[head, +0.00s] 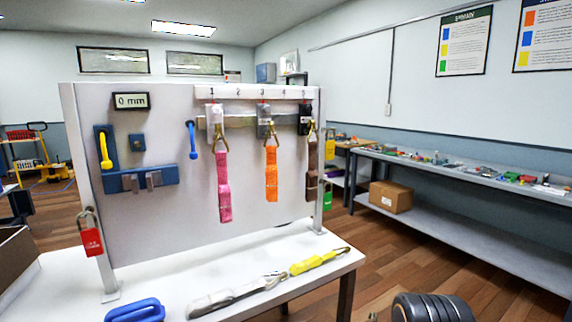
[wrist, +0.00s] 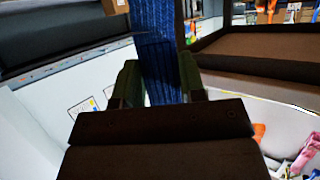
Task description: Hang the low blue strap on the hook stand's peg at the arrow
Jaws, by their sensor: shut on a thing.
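In the wrist view my gripper (wrist: 161,82) is shut on a blue strap (wrist: 155,32). The woven strap runs up out of the frame from between two dark green fingers. Its ends are out of sight. My gripper does not show in the head view. I cannot make out an arrow or identify the hook stand's peg. In the head view a white panel (head: 165,222) carries a numbered rail (head: 250,92). A pink strap (head: 223,190), an orange strap (head: 271,175) and a brown strap (head: 312,172) hang below it by metal hooks.
A grey strap (head: 225,297) and a yellow strap (head: 315,262) lie on the white table (head: 190,275). A blue looped object (head: 135,310) lies at its front left. A red padlock (head: 91,241) hangs at the panel's left.

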